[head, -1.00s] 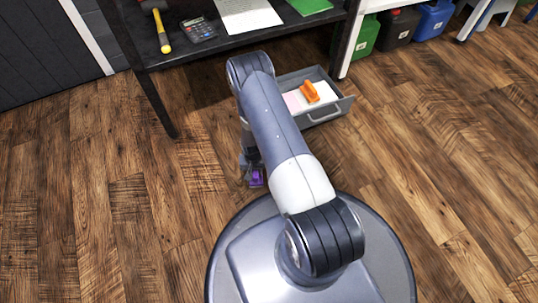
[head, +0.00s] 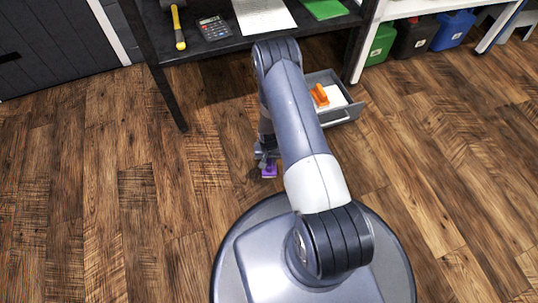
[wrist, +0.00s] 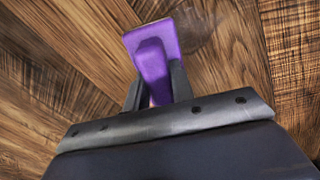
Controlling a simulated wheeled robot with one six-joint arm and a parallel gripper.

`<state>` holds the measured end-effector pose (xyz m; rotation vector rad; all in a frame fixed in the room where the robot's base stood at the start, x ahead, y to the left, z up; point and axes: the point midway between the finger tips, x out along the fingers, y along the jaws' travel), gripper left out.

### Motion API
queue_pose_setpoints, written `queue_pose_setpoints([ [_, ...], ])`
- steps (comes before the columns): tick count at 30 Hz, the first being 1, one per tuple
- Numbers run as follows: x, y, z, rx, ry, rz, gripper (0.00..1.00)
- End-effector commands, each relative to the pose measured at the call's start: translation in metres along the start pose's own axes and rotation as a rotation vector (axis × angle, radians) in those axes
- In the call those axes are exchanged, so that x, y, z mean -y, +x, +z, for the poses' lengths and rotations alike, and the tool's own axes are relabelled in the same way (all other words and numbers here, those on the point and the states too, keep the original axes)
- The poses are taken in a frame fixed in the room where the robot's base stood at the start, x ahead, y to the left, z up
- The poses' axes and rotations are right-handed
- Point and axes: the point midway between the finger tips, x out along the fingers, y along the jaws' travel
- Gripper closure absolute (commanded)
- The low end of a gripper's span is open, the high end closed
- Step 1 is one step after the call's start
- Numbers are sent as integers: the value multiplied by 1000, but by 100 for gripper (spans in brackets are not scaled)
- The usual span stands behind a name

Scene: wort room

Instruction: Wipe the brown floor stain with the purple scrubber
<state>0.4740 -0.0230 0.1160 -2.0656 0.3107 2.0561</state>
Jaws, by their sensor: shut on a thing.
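The purple scrubber (head: 269,171) is at floor level in the head view, just left of my arm. In the wrist view the scrubber (wrist: 153,42) shows a flat head and a handle between my gripper's fingers (wrist: 157,84). My gripper (head: 265,157) is shut on that handle, pointing down. A faint greyish-brown smudge, which looks like the stain (wrist: 203,32), lies on the floor just right of the scrubber head in the wrist view. Part of it may be hidden under the scrubber. I cannot tell whether the scrubber touches the floor. The stain does not show clearly in the head view.
The floor to the left is clear.

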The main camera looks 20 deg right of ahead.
Motion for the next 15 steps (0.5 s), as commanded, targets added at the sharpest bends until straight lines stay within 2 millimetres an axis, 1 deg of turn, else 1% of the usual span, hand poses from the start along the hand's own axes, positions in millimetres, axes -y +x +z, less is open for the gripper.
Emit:
queue_pose_setpoints([
  [1,0,-8,-1,-1,0,0,98],
  [6,0,-21,-3,0,0,0,98],
  [9,0,-25,-4,0,-1,0,98],
  [15,0,-25,-4,0,-1,0,98],
])
